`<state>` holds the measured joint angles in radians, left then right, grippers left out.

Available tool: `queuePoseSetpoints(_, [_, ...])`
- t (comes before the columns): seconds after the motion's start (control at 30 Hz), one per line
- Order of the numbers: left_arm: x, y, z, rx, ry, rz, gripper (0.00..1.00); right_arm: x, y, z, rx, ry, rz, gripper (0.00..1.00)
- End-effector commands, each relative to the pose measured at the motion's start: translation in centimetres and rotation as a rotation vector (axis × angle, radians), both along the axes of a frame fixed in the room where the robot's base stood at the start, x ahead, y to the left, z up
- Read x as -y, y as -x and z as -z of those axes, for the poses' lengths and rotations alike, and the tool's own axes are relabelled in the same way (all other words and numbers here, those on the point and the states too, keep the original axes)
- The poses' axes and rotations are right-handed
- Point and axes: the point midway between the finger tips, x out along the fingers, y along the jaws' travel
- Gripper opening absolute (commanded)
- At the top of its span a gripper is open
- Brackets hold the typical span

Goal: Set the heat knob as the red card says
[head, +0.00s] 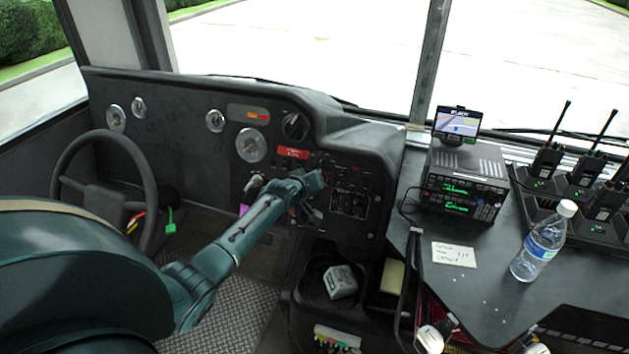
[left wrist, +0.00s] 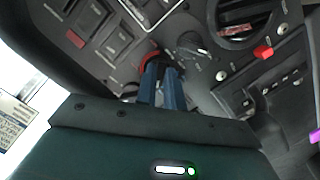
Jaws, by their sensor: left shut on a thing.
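The red card (head: 292,153) is on the dash below a round black vent; its print is too small to read. My left gripper (head: 318,181) reaches the dash panel just right of and below the card. In the left wrist view its two blue fingers (left wrist: 160,72) are shut on the heat knob (left wrist: 150,56), of which only a red-edged part shows past the fingertips. The knob's pointer and setting are hidden. A dark dial knob with light marks (left wrist: 191,44) sits just beside the fingers. My right gripper is out of view.
The steering wheel (head: 104,190) stands at left, with a green tag (head: 171,222) near it. Rocker switches (left wrist: 118,40) lie close to the fingers. The right-hand counter holds a radio (head: 465,185), a water bottle (head: 538,245) and a white note (head: 453,254).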

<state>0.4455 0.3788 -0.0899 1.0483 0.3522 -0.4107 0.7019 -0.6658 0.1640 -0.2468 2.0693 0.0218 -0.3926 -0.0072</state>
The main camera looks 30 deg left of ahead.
Motion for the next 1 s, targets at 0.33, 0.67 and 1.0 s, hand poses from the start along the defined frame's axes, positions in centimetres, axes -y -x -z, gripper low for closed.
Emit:
queuePoseSetpoints(0.33, [0.00,0.02,0.06,-0.004,-0.014,0.005,0.00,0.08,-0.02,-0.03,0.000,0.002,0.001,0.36])
queuePoseSetpoints(0.67, [0.00,0.01,0.05,-0.004,-0.013,0.004,0.25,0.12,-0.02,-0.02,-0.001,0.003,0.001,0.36])
queuePoseSetpoints(1.0, [0.02,0.07,-0.02,-0.003,-0.013,0.005,0.32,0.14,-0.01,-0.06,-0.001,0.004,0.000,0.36])
